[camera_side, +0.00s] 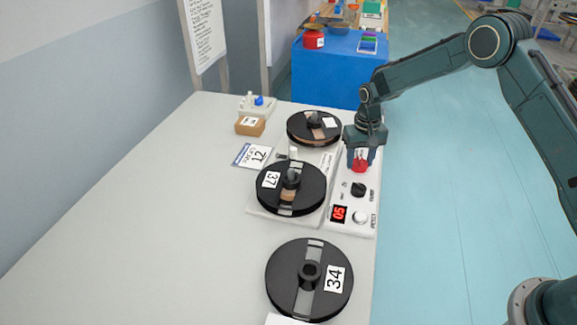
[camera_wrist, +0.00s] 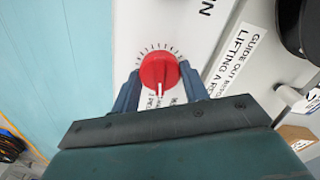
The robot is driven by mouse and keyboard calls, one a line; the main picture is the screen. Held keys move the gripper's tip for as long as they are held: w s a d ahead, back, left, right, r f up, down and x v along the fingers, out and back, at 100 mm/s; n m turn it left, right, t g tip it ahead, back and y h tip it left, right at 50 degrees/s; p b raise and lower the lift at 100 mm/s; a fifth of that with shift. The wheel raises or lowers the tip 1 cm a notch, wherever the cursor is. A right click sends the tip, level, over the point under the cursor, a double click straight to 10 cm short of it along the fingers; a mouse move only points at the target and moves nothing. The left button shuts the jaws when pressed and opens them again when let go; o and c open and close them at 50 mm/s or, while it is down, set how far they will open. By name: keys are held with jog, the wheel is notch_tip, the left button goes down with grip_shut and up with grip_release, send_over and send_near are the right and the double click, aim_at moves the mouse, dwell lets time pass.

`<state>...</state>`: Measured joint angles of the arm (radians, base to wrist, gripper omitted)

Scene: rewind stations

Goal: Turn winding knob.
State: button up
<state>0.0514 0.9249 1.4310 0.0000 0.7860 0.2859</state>
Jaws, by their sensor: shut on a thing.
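The red winding knob (camera_side: 360,165) sits at the far end of the white control panel (camera_side: 342,222). In the wrist view the knob (camera_wrist: 159,70) shows a white pointer line aimed toward my gripper, with dial ticks around its far side. My gripper (camera_wrist: 160,88) has one blue finger on each side of the knob and is shut on it. In the side view my gripper (camera_side: 361,155) points down over the knob and partly hides it.
Two black reels stand on the station, one at the back (camera_side: 300,125) and one labelled 37 (camera_side: 308,198). Reel 34 (camera_side: 284,275) lies nearer on the table. A brown box (camera_side: 250,126) and card 12 (camera_side: 250,156) lie left. The table's left side is clear.

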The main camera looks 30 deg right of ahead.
aim_at(360, 160)
jog(key=m, duration=0.4)
jog(key=shift+m, duration=2.2)
jog(key=o, duration=1)
jog(key=shift+r, duration=0.1)
notch_tip(360, 160, up, 14)
